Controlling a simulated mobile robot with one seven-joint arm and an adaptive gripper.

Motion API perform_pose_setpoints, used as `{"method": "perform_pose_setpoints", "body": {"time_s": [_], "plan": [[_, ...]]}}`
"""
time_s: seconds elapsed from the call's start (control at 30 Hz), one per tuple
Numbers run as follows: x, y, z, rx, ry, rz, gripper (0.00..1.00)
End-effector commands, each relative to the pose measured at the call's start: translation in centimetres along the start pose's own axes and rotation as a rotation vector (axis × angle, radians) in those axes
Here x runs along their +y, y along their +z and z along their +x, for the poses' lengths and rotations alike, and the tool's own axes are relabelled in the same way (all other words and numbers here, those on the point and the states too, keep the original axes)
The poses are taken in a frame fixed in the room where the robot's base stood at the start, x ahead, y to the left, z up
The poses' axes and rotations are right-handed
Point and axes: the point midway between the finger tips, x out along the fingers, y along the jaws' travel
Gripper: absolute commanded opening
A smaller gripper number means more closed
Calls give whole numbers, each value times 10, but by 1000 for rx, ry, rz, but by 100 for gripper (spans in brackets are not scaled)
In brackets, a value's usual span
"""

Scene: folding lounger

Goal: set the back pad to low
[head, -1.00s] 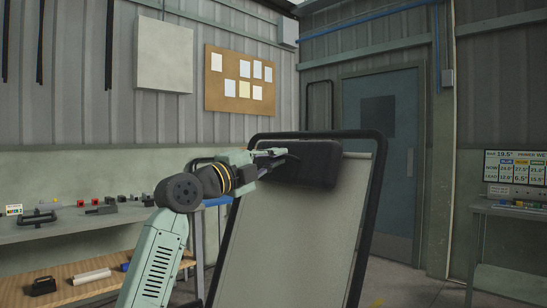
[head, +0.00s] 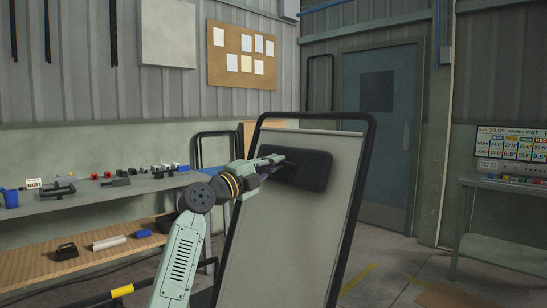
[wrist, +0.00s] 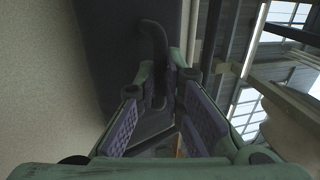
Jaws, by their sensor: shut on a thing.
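The back pad (head: 312,171) is a black rounded block lying across the upper part of the tilted lounger back (head: 285,235), a beige panel in a black tube frame (head: 357,195). A strip of bare panel shows between the pad and the top bar. My gripper (head: 276,165) is at the pad's left part in the head view. In the wrist view, my gripper (wrist: 160,92) is shut on a dark curved handle (wrist: 155,40) beside the pad's dark face (wrist: 105,45). The beige panel (wrist: 40,70) fills the left there. The handle's lower end is partly hidden between the fingers.
A grey workbench (head: 100,195) with small tools stands at the left, with a wooden lower shelf (head: 90,250). A side table (head: 495,183) with a screen (head: 512,145) is at the right. A blue door (head: 385,130) is behind. Floor right of the lounger looks mostly clear.

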Motion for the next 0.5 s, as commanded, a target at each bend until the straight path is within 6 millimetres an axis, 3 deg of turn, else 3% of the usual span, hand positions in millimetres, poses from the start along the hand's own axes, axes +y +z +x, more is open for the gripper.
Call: {"method": "perform_pose_setpoints", "body": {"time_s": [0.3, 0.33, 0.5], "plan": [[0, 2, -1, -3, -2, 1, 0], [0, 2, -1, -3, -2, 1, 10], [0, 1, -1, -2, -1, 1, 18]]}}
